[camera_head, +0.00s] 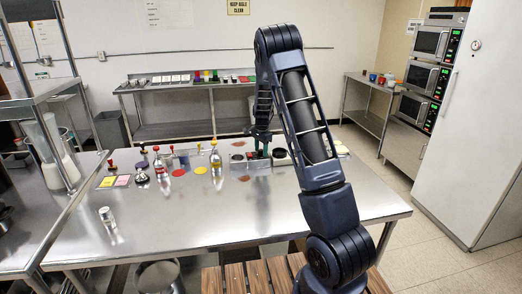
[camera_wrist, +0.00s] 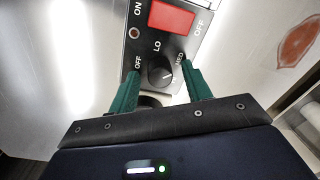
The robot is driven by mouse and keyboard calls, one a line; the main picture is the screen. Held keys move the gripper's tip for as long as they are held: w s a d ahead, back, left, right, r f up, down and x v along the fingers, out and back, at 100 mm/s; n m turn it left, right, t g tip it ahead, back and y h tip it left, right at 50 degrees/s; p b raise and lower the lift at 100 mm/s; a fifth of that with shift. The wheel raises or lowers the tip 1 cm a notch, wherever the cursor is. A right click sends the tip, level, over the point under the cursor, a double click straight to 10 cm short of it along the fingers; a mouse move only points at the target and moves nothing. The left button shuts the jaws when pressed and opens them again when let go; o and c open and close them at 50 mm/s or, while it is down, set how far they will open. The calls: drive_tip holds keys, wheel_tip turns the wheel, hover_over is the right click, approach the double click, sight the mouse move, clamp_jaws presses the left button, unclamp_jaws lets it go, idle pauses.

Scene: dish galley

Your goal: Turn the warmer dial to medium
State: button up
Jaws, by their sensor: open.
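In the wrist view the warmer's dark control panel (camera_wrist: 141,52) faces me, with OFF, LO and MED lettered around a round black dial (camera_wrist: 160,70). A pale pointer mark shows on the dial, but I cannot tell clearly which label it points at. My gripper (camera_wrist: 160,78) is open, with one green finger on each side of the dial. I cannot tell whether either finger touches it. In the head view my gripper (camera_head: 260,143) is at the low metal warmer (camera_head: 252,168) on the table, and my arm hides part of that area.
A red rocker switch (camera_wrist: 171,17) marked ON and OFF sits above the dial, beside a small red lamp (camera_wrist: 134,33). Bottles (camera_head: 216,163) and colored discs stand left of the warmer on the steel table (camera_head: 180,225). The table's front middle is mostly clear.

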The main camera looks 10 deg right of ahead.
wheel_tip(320, 180, up, 11)
drive_tip(key=shift+s, duration=0.2)
idle(0.3)
drive_tip(key=shift+d+f, duration=0.1)
drive_tip(key=s+d+r+n+t+y, duration=0.1)
drive_tip(key=s+d+r+n, duration=0.15)
drive_tip(key=s+r, duration=0.75)
drive_tip(key=s+d+r+n+t, duration=0.1)
drive_tip(key=s+d+r+n, duration=0.15)
drive_tip(key=s+r, duration=0.7)
drive_tip(key=s+f+n+t, duration=0.1)
drive_tip(key=s+n, duration=0.2)
drive_tip(key=s, duration=1.1)
drive_tip(key=s+f+n+t+h, duration=0.1)
drive_tip(key=s+n, duration=0.3)
drive_tip(key=s, duration=1)
drive_tip(key=shift+f, duration=0.8)
